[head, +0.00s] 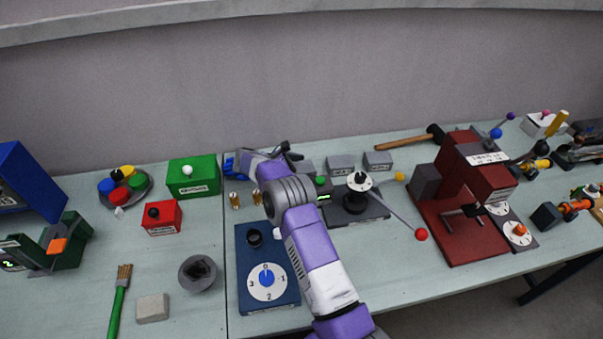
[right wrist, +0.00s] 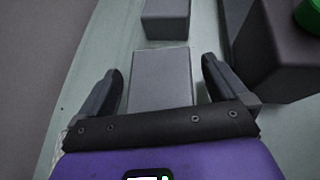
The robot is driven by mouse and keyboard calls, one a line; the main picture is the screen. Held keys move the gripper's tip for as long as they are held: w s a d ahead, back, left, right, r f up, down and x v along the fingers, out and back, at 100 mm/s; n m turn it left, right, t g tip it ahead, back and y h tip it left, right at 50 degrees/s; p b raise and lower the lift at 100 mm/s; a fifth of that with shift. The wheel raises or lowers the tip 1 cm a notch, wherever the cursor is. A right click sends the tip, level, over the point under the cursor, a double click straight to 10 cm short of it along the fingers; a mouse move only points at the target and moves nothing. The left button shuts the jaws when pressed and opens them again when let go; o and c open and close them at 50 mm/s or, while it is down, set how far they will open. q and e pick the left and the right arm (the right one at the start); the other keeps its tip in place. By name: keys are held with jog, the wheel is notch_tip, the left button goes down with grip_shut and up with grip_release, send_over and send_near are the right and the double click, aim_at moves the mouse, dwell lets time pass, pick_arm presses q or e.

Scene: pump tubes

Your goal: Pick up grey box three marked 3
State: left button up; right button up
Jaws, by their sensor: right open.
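Several small grey boxes stand in a row at the back of the table. One grey box (head: 341,165) and another grey box (head: 378,161) show clearly in the head view; a further grey box (head: 304,167) is partly hidden by my right arm. Their markings are too small to read, so I cannot tell which is box three. My right gripper (head: 290,151) is open over the row's left end. In the right wrist view a grey box (right wrist: 160,78) lies between the open fingers, with a second box (right wrist: 166,18) beyond it. My left gripper is out of view.
A blue dial box (head: 245,287) stands beside my right forearm. A dark device with a lever (head: 357,207) stands in front of the grey boxes. A green box (head: 193,180) and a red box (head: 162,218) are to the left. A hammer (head: 410,138) lies at the back right.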

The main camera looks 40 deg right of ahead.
jog(key=shift+a+r, duration=0.1)
jog(key=shift+c, duration=0.5)
jog(key=c, duration=1)
jog(key=shift+c, duration=0.2)
